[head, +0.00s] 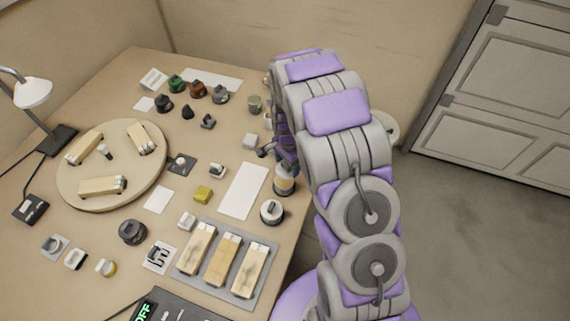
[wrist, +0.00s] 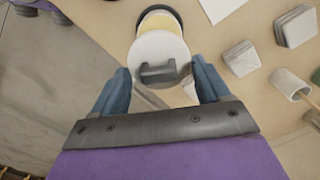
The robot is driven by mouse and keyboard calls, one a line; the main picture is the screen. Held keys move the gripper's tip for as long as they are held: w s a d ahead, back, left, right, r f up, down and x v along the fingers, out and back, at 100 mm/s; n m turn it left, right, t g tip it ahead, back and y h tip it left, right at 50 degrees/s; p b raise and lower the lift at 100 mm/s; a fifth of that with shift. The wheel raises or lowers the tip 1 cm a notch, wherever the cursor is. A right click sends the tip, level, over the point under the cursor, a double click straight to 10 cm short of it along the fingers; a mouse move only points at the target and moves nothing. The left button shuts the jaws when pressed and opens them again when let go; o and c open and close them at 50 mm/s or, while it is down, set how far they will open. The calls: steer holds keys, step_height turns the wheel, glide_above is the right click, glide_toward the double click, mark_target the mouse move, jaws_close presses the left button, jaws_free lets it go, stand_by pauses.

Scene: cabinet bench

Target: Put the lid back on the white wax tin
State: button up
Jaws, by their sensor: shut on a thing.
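My gripper (wrist: 160,68) has its two blue fingers on either side of a round white lid (wrist: 150,47) with a grey bar handle. It is shut on the lid. In the wrist view, a pale body with a yellowish band (wrist: 163,19) shows just past the lid's far edge, likely the white wax tin. In the head view, the tin (head: 284,184), pale with a tan band, stands near the table's right edge, with my gripper (head: 284,161) right above it. My arm hides part of this. I cannot tell whether the lid touches the tin.
A round black-and-white container (head: 271,211) stands close by, nearer the front. A blank white sheet (head: 243,190) lies to the left. A grey tray (head: 222,289) with wooden blocks, a round board (head: 112,165) and several small pots crowd the table (head: 120,262). The floor is at the right.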

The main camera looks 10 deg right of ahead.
mark_target(286, 172)
steer(key=shift+a+f+b, duration=0.3)
steer(key=shift+a+f, duration=0.3)
steer(key=shift+a, duration=0.1)
steer(key=shift+s+d+f+b, duration=0.1)
steer(key=shift+d+f+b, duration=0.1)
steer(key=shift+f, duration=0.4)
steer(key=shift+w+d+f+b, duration=0.1)
steer(key=shift+f+b, duration=0.15)
steer(key=shift+f, duration=0.35)
steer(key=shift+s+d+f+b, duration=0.1)
steer(key=shift+d+f+b, duration=0.1)
steer(key=shift+f, duration=0.4)
steer(key=shift+a+f, duration=0.15)
steer(key=shift+f, duration=0.35)
steer(key=shift+a+f, duration=0.25)
steer(key=shift+f, duration=0.05)
steer(key=shift+d, duration=0.25)
steer(key=shift+a+r+p, duration=0.1)
steer(key=shift+a+p, duration=0.1)
steer(key=shift+p, duration=0.1)
steer(key=shift+d, duration=0.15)
steer(key=shift+f+p, duration=0.2)
steer(key=shift+p, duration=0.45)
